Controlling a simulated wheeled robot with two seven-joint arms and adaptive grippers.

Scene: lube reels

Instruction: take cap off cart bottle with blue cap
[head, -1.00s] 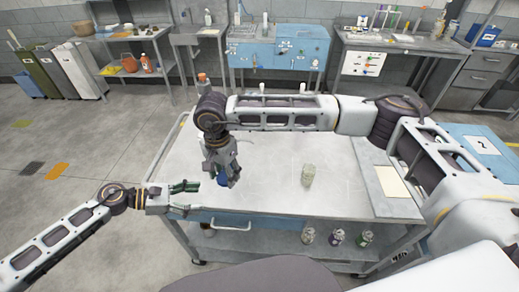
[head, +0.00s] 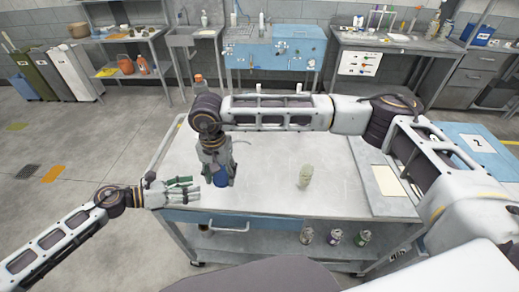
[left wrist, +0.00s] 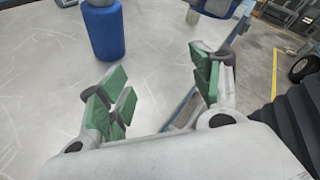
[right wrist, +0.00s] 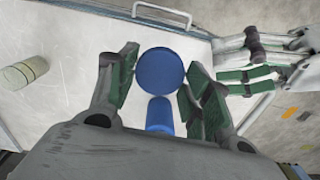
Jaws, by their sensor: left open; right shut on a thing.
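A blue bottle (head: 221,174) stands upright near the left end of the cart top; its blue body also shows in the left wrist view (left wrist: 106,36). My right gripper (head: 217,165) is directly above it, reaching down. In the right wrist view a round blue cap (right wrist: 160,70) sits between its fingertips, and it is shut on this cap. The blue body (right wrist: 160,116) shows just below the cap; whether they are joined I cannot tell. My left gripper (head: 192,188) is open and empty, its green pads apart, left of the bottle and not around it.
A pale greenish jar (head: 305,177) stands mid-cart, clear of both grippers. Several small bottles (head: 334,237) stand on the lower shelf. The cart's front handle (head: 230,227) is below the top edge. The cart top (head: 265,170) between bottle and jar is free.

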